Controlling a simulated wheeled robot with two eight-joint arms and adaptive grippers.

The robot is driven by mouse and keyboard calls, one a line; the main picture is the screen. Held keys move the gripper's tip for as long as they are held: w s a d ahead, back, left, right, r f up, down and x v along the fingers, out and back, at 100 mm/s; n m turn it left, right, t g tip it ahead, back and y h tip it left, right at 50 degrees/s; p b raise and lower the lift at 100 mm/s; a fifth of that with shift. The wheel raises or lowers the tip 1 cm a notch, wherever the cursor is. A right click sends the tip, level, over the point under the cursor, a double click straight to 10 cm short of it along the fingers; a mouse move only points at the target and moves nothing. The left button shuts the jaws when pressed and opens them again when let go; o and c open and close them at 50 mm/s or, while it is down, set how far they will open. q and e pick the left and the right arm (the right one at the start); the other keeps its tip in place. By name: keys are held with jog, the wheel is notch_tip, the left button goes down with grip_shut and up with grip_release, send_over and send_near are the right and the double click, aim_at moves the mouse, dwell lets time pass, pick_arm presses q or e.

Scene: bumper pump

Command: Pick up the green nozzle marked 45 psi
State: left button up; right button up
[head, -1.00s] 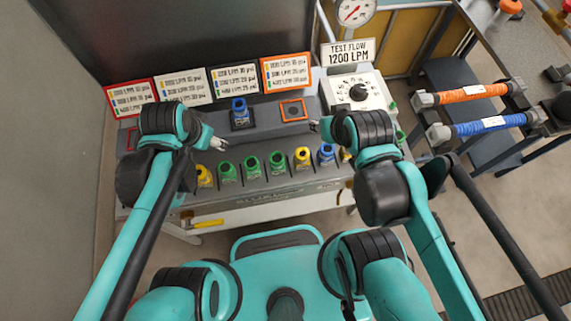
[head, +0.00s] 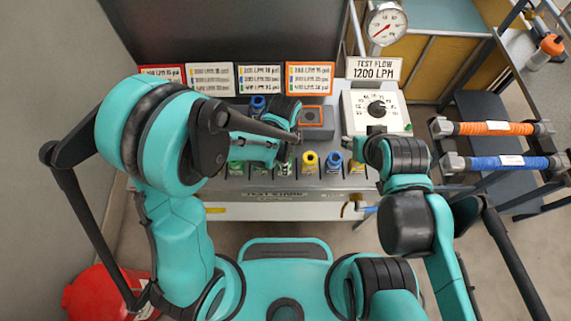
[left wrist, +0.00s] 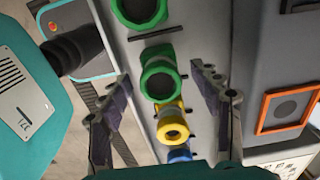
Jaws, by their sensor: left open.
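A row of nozzles stands on the front ledge of the bench. In the head view a green nozzle (head: 284,167) shows just below my left gripper (head: 292,138), partly covered by it. In the left wrist view this gripper (left wrist: 162,100) is open and empty, its fingers either side of the row. A green nozzle (left wrist: 159,76) lies between and slightly beyond the fingertips, with another green nozzle (left wrist: 140,8) at the top edge. No psi marking is readable on them. My right gripper (head: 349,147) is right of the row, small and partly hidden by its arm.
A yellow nozzle (head: 309,161) and a blue nozzle (head: 333,161) stand right of the green ones. Behind are an orange-framed socket (head: 312,116), label cards (head: 311,77) and a white dial box (head: 376,108). Orange and blue hoses (head: 490,128) lie at right.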

pick_arm(q)
notch_tip(320, 180, down, 5)
jog(key=shift+r+b, duration=0.2)
jog(key=shift+b, duration=0.65)
jog(key=c, duration=1.4)
jog(key=shift+r, duration=0.1)
jog(key=shift+c, duration=0.2)
